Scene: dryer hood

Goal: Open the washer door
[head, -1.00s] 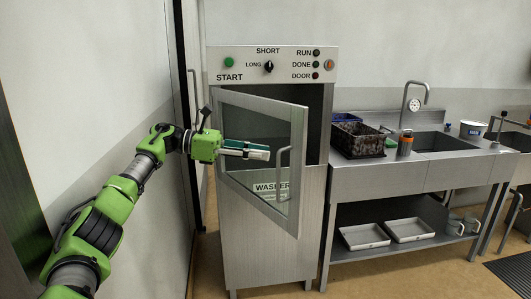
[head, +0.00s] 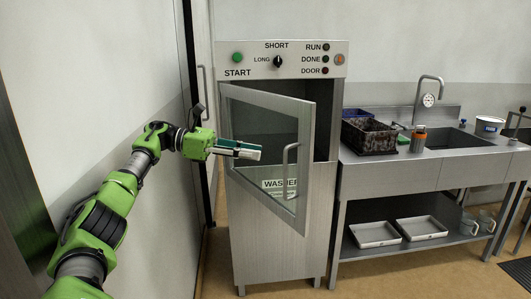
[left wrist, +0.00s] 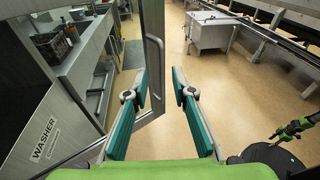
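The washer door (head: 310,145) is a glass pane in a metal frame, standing well ajar from the washer (head: 325,220) and swung out toward me. Its vertical bar handle (head: 286,172) is on the right side of the frame; it also shows in the left wrist view (left wrist: 153,68). My left gripper (head: 258,152) is on the near side of the door, left of the handle. In the left wrist view its teal fingers (left wrist: 160,92) are apart with nothing between them. A small green arm part of mine shows at that view's right edge; its gripper is too small to read.
A steel sink counter (head: 400,175) stands right of the washer, with a dark crate (head: 369,138) and an orange-and-grey bottle (head: 418,139) on it. Trays (head: 374,234) lie on its lower shelf. A wall is close on the left. Open floor (left wrist: 215,90) shows in the left wrist view.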

